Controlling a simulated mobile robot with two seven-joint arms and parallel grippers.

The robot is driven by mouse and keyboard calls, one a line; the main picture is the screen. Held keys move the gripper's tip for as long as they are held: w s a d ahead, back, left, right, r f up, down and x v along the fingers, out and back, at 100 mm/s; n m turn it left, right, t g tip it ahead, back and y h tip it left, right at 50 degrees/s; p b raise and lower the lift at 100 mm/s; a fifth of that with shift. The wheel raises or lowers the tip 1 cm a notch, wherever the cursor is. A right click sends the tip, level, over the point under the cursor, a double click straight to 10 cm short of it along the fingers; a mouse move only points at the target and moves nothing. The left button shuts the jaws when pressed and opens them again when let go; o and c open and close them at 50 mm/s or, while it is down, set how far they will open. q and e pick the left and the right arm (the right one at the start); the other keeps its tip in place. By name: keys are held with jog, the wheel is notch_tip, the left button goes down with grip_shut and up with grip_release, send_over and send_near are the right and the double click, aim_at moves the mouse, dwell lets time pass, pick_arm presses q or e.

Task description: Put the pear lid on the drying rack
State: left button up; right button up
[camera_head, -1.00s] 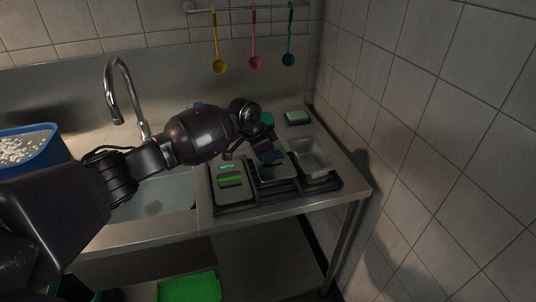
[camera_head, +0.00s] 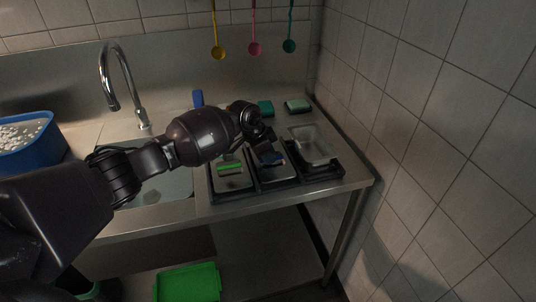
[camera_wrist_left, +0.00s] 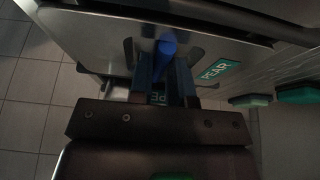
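The pear lid (camera_wrist_left: 95,38) is a grey metal plate with a blue handle (camera_wrist_left: 165,48) and a green PEAR label (camera_wrist_left: 215,72). My left gripper (camera_wrist_left: 165,72) is at the handle, with one finger on each side. A gap shows between the fingers, and I see no clear contact with the handle. My right gripper is out of view. I cannot make out a drying rack for certain.
A lid with a green handle (camera_head: 230,167) lies left in the black frame (camera_head: 258,188). A metal container (camera_head: 312,146) stands at the right. Sponges (camera_head: 298,105) lie behind. A tap (camera_head: 108,80), a blue tub (camera_head: 30,152) and a tiled wall (camera_head: 440,120) bound the space.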

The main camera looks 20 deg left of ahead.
pick_arm(q)
jog(key=o, duration=0.4)
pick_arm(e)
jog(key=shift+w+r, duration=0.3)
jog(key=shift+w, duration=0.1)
